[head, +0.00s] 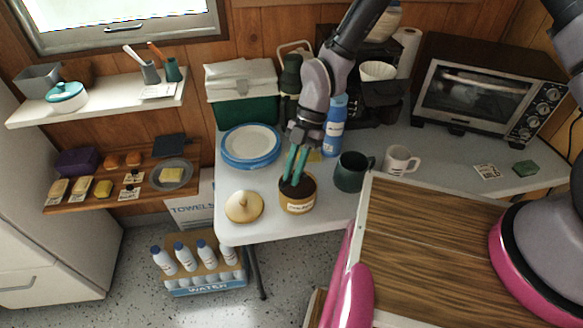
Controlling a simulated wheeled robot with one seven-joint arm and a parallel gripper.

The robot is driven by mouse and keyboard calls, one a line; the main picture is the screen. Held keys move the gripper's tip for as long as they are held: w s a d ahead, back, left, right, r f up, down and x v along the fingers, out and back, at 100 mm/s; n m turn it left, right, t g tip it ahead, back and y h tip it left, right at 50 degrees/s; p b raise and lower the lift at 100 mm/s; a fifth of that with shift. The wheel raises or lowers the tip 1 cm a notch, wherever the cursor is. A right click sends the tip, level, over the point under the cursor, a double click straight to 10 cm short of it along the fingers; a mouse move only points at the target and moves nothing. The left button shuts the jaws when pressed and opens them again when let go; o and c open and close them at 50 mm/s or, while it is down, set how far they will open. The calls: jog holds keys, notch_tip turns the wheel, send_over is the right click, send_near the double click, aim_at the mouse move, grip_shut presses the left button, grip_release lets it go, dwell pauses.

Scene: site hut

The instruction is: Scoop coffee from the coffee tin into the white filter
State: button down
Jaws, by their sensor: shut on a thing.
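The coffee tin (297,207) stands open on the grey counter near its front edge, with dark coffee inside. Its round tan lid (244,207) lies on the counter to the left. My gripper (294,180) points down with its green fingertips at the tin's mouth. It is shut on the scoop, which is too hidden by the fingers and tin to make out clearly. The white filter (378,70) sits in the dark coffee maker (382,98) at the back of the counter, right of my arm.
A dark green mug (351,172) stands close right of the tin, with a pale mug (402,160) beyond it. A blue bottle (334,125) stands behind. Plates (250,140) lie at back left. A toaster oven (487,90) fills the back right.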

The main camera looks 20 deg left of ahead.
aim_at(304, 176)
jog(key=shift+w+d+f, duration=0.1)
jog(key=shift+w+f, duration=0.1)
jog(key=shift+f, duration=0.55)
jog(key=shift+w+d+f, duration=0.1)
jog(key=shift+w+f, duration=0.05)
jog(key=shift+f, duration=1.15)
jog(key=shift+w, duration=0.1)
